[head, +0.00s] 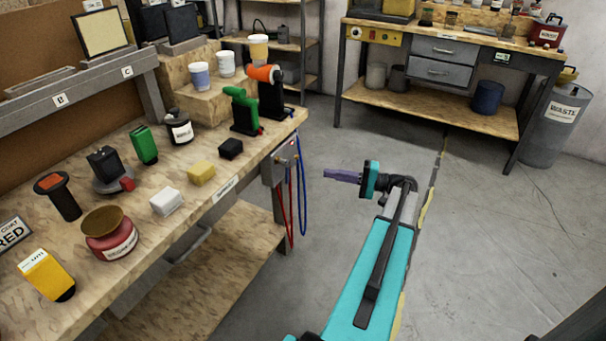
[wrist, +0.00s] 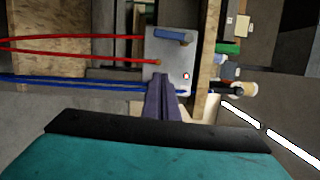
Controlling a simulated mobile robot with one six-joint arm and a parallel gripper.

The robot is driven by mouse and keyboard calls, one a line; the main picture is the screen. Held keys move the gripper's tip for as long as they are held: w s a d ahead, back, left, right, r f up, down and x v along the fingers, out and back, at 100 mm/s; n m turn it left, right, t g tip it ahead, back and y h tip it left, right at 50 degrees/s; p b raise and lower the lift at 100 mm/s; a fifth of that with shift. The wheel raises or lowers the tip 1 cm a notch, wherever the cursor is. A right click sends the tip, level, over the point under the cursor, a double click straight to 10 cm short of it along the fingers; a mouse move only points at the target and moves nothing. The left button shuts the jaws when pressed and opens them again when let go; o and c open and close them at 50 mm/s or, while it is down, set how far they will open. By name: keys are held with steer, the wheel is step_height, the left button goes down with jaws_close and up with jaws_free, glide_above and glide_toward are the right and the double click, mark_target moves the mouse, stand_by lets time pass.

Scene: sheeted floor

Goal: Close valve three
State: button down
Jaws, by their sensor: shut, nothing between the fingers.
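A grey metal panel (head: 279,166) is fixed at the end of the workbench, with red and blue hoses hanging below it. In the wrist view the panel (wrist: 155,50) appears sideways, with a blue lever (wrist: 172,36), a brass fitting (wrist: 157,61) on a red hose and a small lit red spot (wrist: 186,76). No valve number is legible, so I cannot tell which is valve three. My gripper (head: 326,173) is shut and empty, right of the panel in the head view. In the wrist view its purple fingers (wrist: 163,78) overlap the panel's lower part; contact is unclear.
The workbench (head: 185,215) on the left carries cups, blocks, a red jar (head: 110,236) and green and orange tools near its end. A second bench (head: 440,105) stands behind, beside a grey waste bin (head: 555,130). The floor (head: 330,225) around my arm is clear.

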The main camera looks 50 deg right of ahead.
steer(key=w+a, duration=0.8)
steer(key=shift+a+r, duration=0.15)
steer(key=shift+a, duration=0.2)
stand_by(0.5)
